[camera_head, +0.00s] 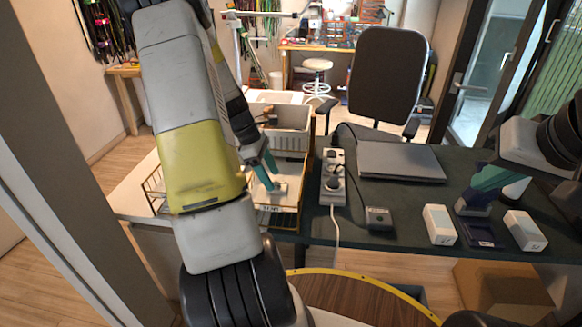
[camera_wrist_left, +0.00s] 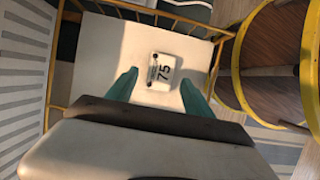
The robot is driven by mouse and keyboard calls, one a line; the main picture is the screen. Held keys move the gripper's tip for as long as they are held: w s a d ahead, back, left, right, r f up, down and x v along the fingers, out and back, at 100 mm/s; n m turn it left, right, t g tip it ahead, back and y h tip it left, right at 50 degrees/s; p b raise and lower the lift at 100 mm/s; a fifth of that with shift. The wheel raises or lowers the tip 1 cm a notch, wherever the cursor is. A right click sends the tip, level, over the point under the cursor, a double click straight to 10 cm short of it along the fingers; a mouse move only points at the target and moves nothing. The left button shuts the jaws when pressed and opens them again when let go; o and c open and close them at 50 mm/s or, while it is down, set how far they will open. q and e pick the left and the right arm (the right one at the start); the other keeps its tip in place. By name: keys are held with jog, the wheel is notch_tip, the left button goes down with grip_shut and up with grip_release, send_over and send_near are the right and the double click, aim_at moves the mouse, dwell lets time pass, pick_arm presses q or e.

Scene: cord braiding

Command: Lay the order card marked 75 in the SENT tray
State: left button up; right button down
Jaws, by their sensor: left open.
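The order card (camera_wrist_left: 163,72) is a small white block marked 75. In the left wrist view it lies on the pale floor of a yellow wire tray (camera_wrist_left: 213,28). In the head view the card (camera_head: 279,189) lies in the wire tray (camera_head: 291,209) left of the power strip; the tray's front label is too small to read surely. My left gripper (camera_wrist_left: 158,80) is open, its teal fingers apart with the card between and beyond their tips, touching neither. It reaches down into the tray in the head view (camera_head: 268,168). My right gripper (camera_head: 480,195) is at the right, its opening unclear.
A white power strip (camera_head: 333,178) and a closed laptop (camera_head: 400,162) are right of the tray. A small dark box (camera_head: 378,218) and two white boxes (camera_head: 439,225) (camera_head: 524,230) stand near the front edge. A white bin (camera_head: 283,128) is behind the tray.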

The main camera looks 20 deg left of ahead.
pick_arm(q)
jog(key=w+v, duration=0.1)
jog(key=v, duration=0.8)
jog(key=s+d+r+m+t+y, duration=0.1)
jog(key=s+d+r+m, duration=0.25)
jog(key=d+r, duration=0.2)
jog(key=s+d+r+m+y, duration=0.1)
jog(key=s+d+r+m, duration=0.1)
jog(key=d+r+m, duration=0.35)
jog(key=s+d+r+m+t, duration=0.2)
jog(key=s+d+m, duration=0.3)
jog(key=s+m, duration=0.1)
jog(key=s+d+r+m+t, duration=0.2)
jog(key=s+d+r+m, duration=0.1)
jog(key=s+d+m, duration=0.2)
jog(key=shift+s+r+m, duration=0.3)
jog(key=shift+s+m, duration=0.4)
